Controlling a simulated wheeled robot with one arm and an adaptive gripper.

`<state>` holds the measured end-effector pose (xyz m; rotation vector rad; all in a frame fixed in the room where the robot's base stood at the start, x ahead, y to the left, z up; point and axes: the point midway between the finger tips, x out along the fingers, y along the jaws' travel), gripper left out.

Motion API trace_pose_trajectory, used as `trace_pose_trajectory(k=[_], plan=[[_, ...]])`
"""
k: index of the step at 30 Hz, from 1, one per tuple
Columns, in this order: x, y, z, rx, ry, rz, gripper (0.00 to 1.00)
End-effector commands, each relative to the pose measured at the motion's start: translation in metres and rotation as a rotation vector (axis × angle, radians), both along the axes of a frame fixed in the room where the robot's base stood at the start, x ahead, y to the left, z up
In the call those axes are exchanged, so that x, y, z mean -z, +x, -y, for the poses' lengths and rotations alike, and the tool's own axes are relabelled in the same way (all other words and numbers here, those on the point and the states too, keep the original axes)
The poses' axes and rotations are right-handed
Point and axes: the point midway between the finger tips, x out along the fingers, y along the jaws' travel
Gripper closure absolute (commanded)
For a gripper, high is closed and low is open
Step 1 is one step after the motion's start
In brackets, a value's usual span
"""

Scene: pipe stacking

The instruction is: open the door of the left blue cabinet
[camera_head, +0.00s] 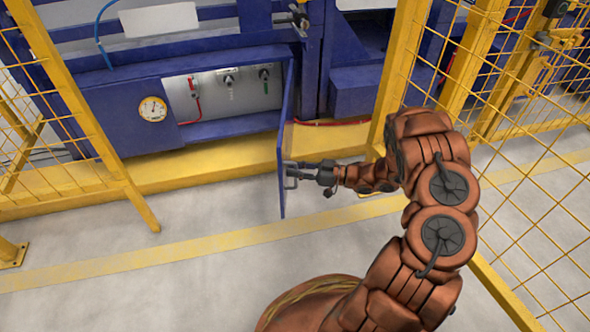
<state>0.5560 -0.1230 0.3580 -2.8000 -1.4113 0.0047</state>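The left blue cabinet (130,108) stands behind the yellow kerb, with a round gauge on its front. Its blue door (284,145) stands swung far outward, seen almost edge-on at the opening's right side. The opening shows a pale interior (228,92) with several valves and a red lever. My gripper (303,174) is at the right face of the door, low down, by a small grey handle (291,176). The fingertips and the handle overlap in view. I cannot tell whether the fingers are closed on the handle.
A yellow mesh fence (75,110) stands at left, and another (520,180) stands close to the right of my arm. A low yellow kerb (200,170) runs along the cabinet's foot. The grey floor left of the door is clear.

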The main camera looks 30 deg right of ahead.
Motion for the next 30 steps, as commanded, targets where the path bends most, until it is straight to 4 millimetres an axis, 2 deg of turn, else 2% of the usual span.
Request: trace_pose_trajectory(k=[8,24,30], plan=[[-0.020,0.000,0.000,0.000,0.000,0.000,0.76],[-0.082,0.000,0.000,-0.001,-0.001,0.002,0.76],[-0.095,0.000,0.000,0.000,0.000,-0.001,0.76]])
